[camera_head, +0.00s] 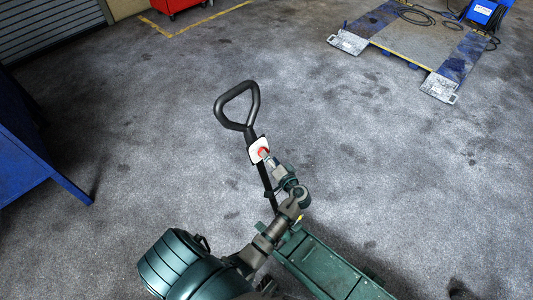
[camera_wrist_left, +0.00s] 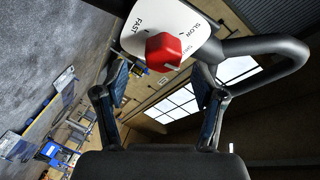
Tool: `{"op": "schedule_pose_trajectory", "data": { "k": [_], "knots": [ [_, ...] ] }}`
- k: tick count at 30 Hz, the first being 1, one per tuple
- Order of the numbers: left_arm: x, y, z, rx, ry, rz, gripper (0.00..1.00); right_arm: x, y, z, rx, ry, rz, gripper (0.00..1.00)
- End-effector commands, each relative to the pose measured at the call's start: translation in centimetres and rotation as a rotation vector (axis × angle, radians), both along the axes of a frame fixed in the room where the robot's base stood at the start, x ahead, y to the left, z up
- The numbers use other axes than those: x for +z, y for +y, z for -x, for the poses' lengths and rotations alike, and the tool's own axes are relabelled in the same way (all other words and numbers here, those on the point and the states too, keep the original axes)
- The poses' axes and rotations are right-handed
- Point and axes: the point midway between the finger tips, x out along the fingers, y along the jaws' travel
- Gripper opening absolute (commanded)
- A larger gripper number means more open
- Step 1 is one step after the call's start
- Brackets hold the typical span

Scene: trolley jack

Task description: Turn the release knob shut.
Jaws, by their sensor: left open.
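The release knob (camera_wrist_left: 168,52) is red and sits on a white plate (camera_wrist_left: 190,22) lettered FAST and SLOW, with another label partly hidden beside the knob. In the head view the red knob (camera_head: 263,152) shows small on the plate, below the jack's black loop handle (camera_head: 237,106). My left gripper (camera_wrist_left: 162,78) is open, a finger on each side of the knob's lower part in the picture. I cannot tell whether either finger touches it. In the head view my left gripper (camera_head: 270,162) is right at the knob and partly covers it. My right gripper is not in view.
The green jack body (camera_head: 325,265) lies at lower right. A blue bench (camera_head: 25,140) stands at left, a red cabinet (camera_head: 172,5) at the back, and a blue lift platform (camera_head: 415,45) at back right. The grey floor around the handle is clear.

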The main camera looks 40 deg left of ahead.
Motion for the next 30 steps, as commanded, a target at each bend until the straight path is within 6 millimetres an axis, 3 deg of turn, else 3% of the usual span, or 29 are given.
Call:
{"op": "schedule_pose_trajectory", "data": {
  "k": [6, 12, 30],
  "knots": [
    [0.6, -4.6, 1.7, -0.002, 0.002, 0.003, 0.69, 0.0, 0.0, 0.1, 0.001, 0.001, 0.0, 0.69],
    [1.1, -7.1, 2.6, -0.002, 0.002, 0.0, 0.69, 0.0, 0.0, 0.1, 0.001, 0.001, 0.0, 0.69],
    [1.2, -7.6, 2.8, -0.002, 0.002, 0.0, 0.69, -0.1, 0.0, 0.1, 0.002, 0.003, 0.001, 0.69]
  ]
}}
